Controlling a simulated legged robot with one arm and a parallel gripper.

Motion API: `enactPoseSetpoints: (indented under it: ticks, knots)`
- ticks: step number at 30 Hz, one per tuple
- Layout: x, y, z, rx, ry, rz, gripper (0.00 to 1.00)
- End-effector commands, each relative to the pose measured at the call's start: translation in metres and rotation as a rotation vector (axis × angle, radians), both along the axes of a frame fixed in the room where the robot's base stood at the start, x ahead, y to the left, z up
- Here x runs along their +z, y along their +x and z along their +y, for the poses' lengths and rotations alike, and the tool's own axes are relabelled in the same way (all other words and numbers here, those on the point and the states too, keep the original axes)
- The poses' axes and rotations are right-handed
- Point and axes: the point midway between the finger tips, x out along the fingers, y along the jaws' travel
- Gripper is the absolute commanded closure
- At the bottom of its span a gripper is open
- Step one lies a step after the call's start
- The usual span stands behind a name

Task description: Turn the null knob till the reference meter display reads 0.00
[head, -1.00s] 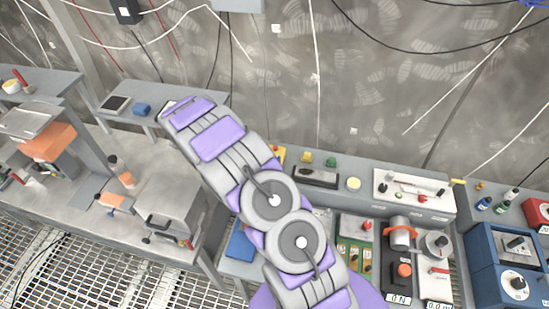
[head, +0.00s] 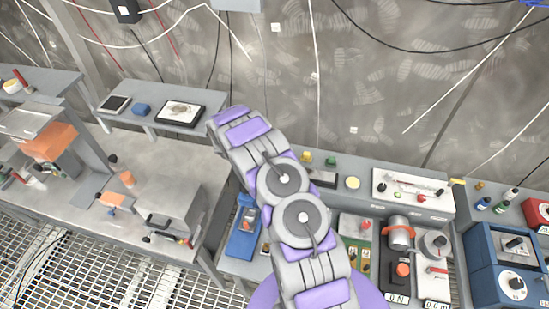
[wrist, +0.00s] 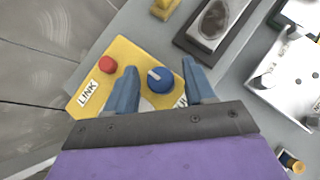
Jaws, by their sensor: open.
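A blue knob (wrist: 160,78) with a white pointer mark sits on a yellow panel (wrist: 124,58) in the wrist view. A label beside it is mostly covered by a finger, with only part of its letters showing. A red button (wrist: 107,64) and a "LINK" label (wrist: 88,93) are on the same panel. My gripper (wrist: 159,64) is open, its two fingers on either side of the blue knob in the picture; contact cannot be told. In the head view my arm hides the gripper and this panel. I cannot make out a meter reading for certain.
Blue boxes (head: 492,240) stand right. A dark framed oval (wrist: 213,20) lies close beyond my fingers. A workbench (head: 150,180) stands left.

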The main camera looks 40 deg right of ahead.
Motion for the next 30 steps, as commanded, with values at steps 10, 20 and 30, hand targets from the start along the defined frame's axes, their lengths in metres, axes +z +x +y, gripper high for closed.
enactPoseSetpoints:
  ticks: [10, 20, 30]
  knots:
    - [0.0012, 0.0001, 0.0037, 0.000, -0.004, 0.000, 0.61]
    - [0.0012, 0.0007, 0.0034, 0.001, -0.003, -0.001, 0.92]
    - [0.0010, 0.0018, 0.0022, -0.025, -0.003, -0.001, 1.00]
